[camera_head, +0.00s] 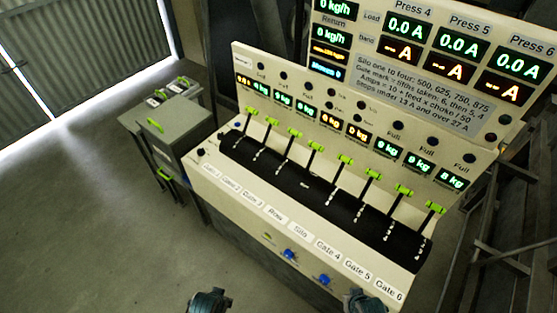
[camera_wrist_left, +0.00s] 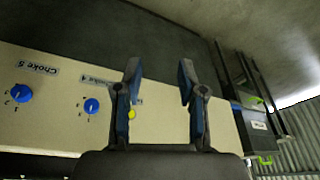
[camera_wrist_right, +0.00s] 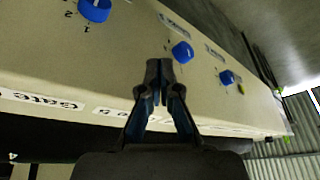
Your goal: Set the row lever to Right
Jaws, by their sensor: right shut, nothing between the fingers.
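The row lever (camera_head: 317,146) is the fourth green-handled lever from the left on the cream console. Its label, Row (camera_head: 275,213), is on the front strip. Its handle stands at the upper end of its slot in the black panel; its exact setting is too small to read. My left gripper (camera_head: 208,300) is at the bottom of the head view, apart from the console levers. It is open and empty in the left wrist view (camera_wrist_left: 156,85). My right gripper (camera_head: 362,300) is near the console's front edge by the Gate 6 label. It is shut and empty in the right wrist view (camera_wrist_right: 160,80).
Similar green levers stand close on both sides, including the silo lever (camera_head: 345,159). Blue choke knobs (camera_head: 289,255) sit on the console's front face. A grey box (camera_head: 185,125) stands left of the console. A display board (camera_head: 430,60) rises behind. The floor at left is clear.

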